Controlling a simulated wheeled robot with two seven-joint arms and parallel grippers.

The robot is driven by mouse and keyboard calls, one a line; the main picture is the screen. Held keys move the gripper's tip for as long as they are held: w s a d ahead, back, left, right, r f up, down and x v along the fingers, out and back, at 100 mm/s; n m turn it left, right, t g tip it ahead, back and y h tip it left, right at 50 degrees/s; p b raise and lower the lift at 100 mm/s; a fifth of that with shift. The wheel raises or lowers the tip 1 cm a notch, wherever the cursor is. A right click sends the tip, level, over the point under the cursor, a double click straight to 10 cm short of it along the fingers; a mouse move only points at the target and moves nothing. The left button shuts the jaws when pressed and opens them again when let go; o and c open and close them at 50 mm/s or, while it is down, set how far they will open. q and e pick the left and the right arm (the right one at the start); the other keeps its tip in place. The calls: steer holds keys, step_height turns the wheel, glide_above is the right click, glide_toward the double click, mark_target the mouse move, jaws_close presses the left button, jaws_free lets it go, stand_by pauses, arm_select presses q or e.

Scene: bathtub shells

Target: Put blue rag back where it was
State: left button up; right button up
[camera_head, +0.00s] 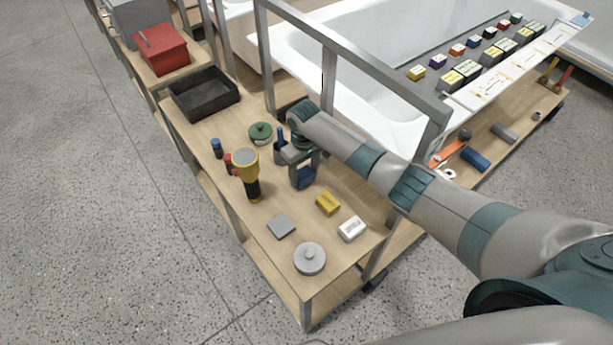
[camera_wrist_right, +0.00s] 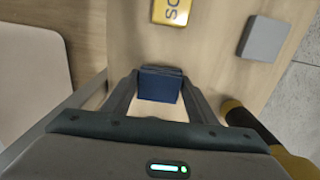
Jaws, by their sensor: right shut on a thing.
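The blue rag (camera_head: 305,178) is a small dark blue folded piece low over the wooden cart top. My right gripper (camera_head: 303,172) is shut on it from above. In the right wrist view the rag (camera_wrist_right: 160,85) sits between the two fingers of my right gripper (camera_wrist_right: 158,92). I cannot tell whether the rag touches the cart top. My left gripper is not in view.
Near it stand a yellow-and-black flashlight (camera_head: 248,175), a yellow box (camera_head: 327,203), a white box (camera_head: 352,229), a grey block (camera_head: 281,226) and a round grey lidded thing (camera_head: 310,258). A black tray (camera_head: 204,93) is at the far end. Metal posts (camera_head: 329,68) rise beside the bathtub (camera_head: 360,45).

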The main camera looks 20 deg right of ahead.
steer(key=shift+f, duration=0.1)
stand_by(0.3)
steer(key=shift+f, duration=0.3)
steer(key=o, duration=1)
